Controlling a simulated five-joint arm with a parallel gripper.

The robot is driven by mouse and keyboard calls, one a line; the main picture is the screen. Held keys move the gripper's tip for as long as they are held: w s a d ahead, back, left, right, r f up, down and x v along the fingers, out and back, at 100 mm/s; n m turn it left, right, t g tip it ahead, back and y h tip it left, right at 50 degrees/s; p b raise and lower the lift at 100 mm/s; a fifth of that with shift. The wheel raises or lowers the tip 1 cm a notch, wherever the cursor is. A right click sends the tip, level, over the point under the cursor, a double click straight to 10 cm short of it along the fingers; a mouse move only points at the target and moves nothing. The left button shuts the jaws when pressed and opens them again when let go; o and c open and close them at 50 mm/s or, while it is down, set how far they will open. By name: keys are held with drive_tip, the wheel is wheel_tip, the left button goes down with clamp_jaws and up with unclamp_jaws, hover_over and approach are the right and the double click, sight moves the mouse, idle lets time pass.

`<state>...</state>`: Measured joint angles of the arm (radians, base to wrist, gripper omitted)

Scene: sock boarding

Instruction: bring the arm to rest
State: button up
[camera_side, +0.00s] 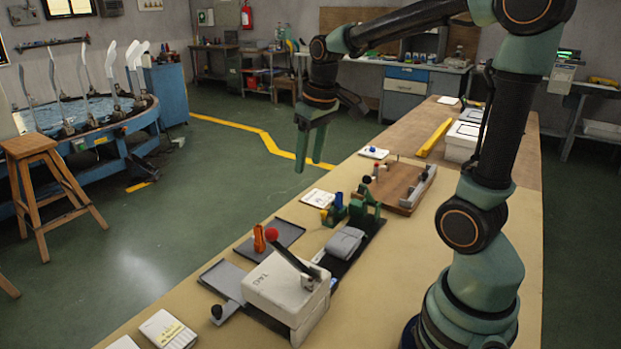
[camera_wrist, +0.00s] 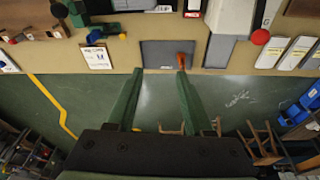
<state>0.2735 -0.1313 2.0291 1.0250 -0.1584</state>
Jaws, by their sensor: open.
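My gripper (camera_side: 312,145) hangs in the air beyond the left edge of the bench, over the green floor, with its green fingers pointing down. In the wrist view the two fingers (camera_wrist: 160,90) stand apart with nothing between them, so it is open and empty. My arm reaches up from its base at the right of the bench and bends over toward the upper left. The bench (camera_side: 400,253) lies below and to the right of my gripper, and they are apart.
The bench holds a white tagging machine (camera_side: 285,290) with a red-knobbed lever, a grey folded bundle (camera_side: 345,242), dark trays (camera_side: 272,240) and a brown board (camera_side: 398,188). A wooden stool (camera_side: 38,165) and a round blue machine (camera_side: 110,130) stand left. Floor between is clear.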

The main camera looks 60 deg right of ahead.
drive_tip(key=s+a+r+n+t, duration=0.1)
drive_tip(key=s+a+t, duration=0.2)
drive_tip(key=s+a, duration=0.4)
drive_tip(key=a, duration=0.3)
drive_tip(key=shift+y, duration=0.4)
